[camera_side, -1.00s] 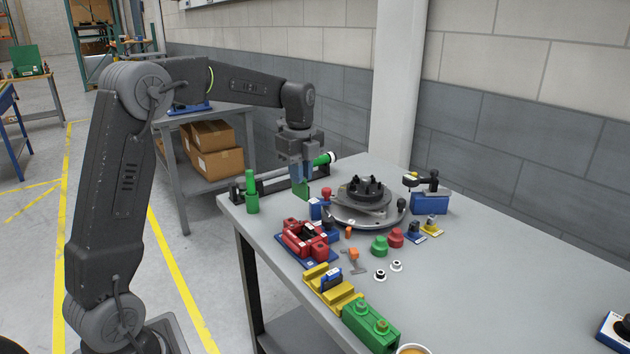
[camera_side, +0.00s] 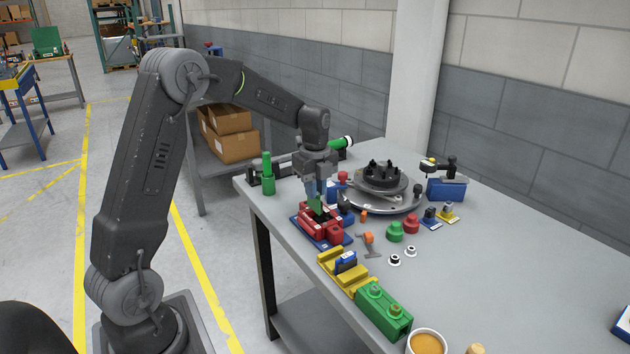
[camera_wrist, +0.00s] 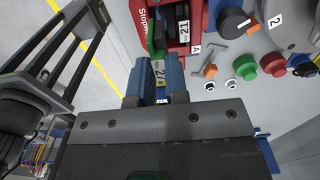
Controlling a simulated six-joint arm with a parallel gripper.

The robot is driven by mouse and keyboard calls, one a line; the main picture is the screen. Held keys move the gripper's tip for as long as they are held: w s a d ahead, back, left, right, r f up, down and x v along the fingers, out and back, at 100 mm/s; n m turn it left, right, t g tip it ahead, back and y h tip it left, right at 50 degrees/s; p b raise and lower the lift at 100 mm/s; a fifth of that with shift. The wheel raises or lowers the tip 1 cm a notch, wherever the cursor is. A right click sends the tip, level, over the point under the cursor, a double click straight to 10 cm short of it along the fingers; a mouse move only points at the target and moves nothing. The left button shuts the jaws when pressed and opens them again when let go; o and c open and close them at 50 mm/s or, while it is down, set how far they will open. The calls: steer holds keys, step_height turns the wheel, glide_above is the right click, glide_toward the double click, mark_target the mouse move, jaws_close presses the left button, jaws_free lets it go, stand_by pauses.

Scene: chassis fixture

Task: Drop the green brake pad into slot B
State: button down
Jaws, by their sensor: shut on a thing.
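My gripper (camera_side: 316,194) is shut on the green brake pad (camera_side: 317,206) and points down. The pad hangs upright between the blue fingers, directly over the red fixture (camera_side: 334,234) on its blue base. The pad's lower edge is at the fixture's top; I cannot tell whether it has entered a slot. In the wrist view my gripper's blue fingers (camera_wrist: 156,88) are beside the red fixture (camera_wrist: 198,14), which bears an "A" label. I see no readable "B" label, and the fingers partly hide the pad and the fixture's near side.
A yellow block (camera_side: 332,265) and a green block (camera_side: 383,312) stand in front of the fixture. A round turntable (camera_side: 382,202) is behind to the right. Green (camera_side: 395,232) and red (camera_side: 411,226) knobs and an orange-ended tool (camera_side: 368,238) lie right. The table's right side is mostly clear.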

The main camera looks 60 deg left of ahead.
mark_target(315, 210)
steer(key=shift+f, duration=0.4)
steer(key=shift+f, duration=0.15)
steer(key=shift+f, duration=1.05)
steer(key=shift+f, duration=0.15)
steer(key=shift+f, duration=0.65)
steer(key=shift+f, duration=0.65)
stand_by(0.6)
steer(key=c, duration=1.5)
jaws_free()
steer(key=shift+r, duration=0.15)
